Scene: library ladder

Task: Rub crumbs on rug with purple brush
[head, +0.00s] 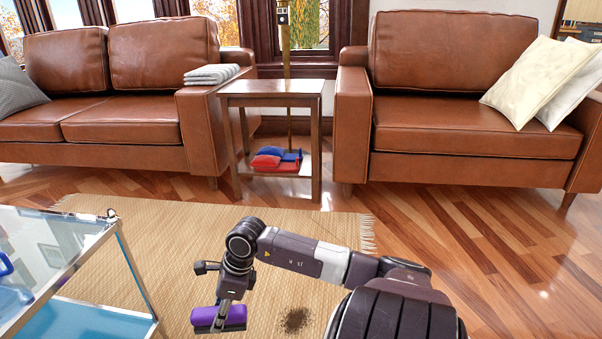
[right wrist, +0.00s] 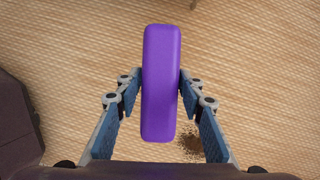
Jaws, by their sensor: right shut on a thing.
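My right gripper (head: 226,300) is shut on the purple brush (head: 218,316) and holds it over the woven rug (head: 200,215). In the right wrist view the brush (right wrist: 161,85) stands lengthwise between the two fingers (right wrist: 161,92). A dark patch of crumbs (head: 295,320) lies on the rug, to the right of the brush in the head view. The crumbs also show in the right wrist view (right wrist: 191,144), partly hidden by the gripper. I cannot tell how far the brush is above the rug. My left gripper is not in view.
A glass-topped cart (head: 55,250) with blue items stands at the left, close to the brush. Bare wood floor lies to the right.

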